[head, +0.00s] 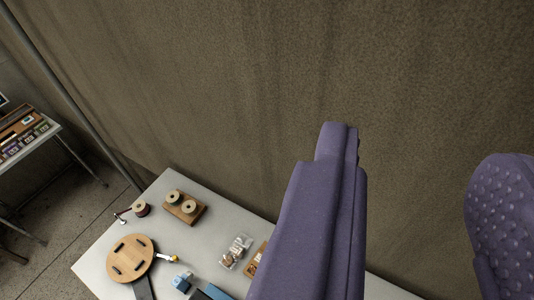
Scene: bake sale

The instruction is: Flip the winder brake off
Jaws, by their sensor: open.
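A round wooden disc with dark slots (131,257), which looks like the winder, sits on the pale table at lower left. A dark arm (143,288) extends from under it toward the bottom edge. A small white lever with a yellow part (167,257) sticks out at the disc's right side; it may be the brake, but its setting is too small to tell. My purple gripper (424,145) is open and empty, large in the foreground at right. It is apart from the winder, and its left finger hides part of the table.
On the pale table (90,262) are a wooden block with two spools (184,207), a reddish spool (140,209), a clear packet (235,250) and a blue object (182,281). A brown curtain (240,90) hangs behind. Another table (38,138) with boxes stands at far left.

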